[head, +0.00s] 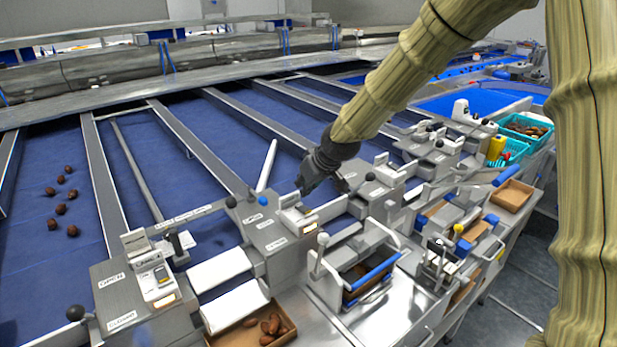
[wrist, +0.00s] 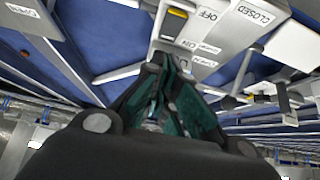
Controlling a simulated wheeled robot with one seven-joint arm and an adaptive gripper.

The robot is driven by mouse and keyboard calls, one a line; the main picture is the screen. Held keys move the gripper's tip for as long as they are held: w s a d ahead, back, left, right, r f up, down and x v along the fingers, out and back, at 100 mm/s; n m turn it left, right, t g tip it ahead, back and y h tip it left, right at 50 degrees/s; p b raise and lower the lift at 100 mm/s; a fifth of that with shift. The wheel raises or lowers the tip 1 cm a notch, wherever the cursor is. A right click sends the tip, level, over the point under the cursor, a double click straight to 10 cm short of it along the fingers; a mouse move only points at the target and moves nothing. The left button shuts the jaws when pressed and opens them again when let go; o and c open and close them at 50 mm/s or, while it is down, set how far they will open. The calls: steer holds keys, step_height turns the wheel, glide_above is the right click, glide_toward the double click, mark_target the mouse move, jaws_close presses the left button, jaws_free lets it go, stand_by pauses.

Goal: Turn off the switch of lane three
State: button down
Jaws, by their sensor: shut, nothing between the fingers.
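My gripper (head: 304,189) is shut and empty, pointing down at a grey switch box (head: 273,243) near the middle of the head view. In the wrist view, the shut fingertips (wrist: 166,62) are just below the panel, whose yellow-lit switch (wrist: 177,13) lies between OFF and ON labels. I cannot tell whether the fingertips touch the panel. The lane numbers are too small to read, so I cannot tell which switch is lane three's.
Blue belts (head: 60,270) run between metal rails, with several dates on the left one. A cardboard tray of dates (head: 252,337) is at the front. More lane hardware crowds the right.

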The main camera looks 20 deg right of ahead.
mark_target(300, 205)
steer(key=shift+s+d+f+p, duration=0.15)
steer(key=shift+f+p, duration=0.2)
steer(key=shift+f, duration=0.6)
steer(key=shift+s+f+p, duration=0.15)
steer(key=shift+f+p, duration=0.15)
steer(key=shift+f, duration=0.6)
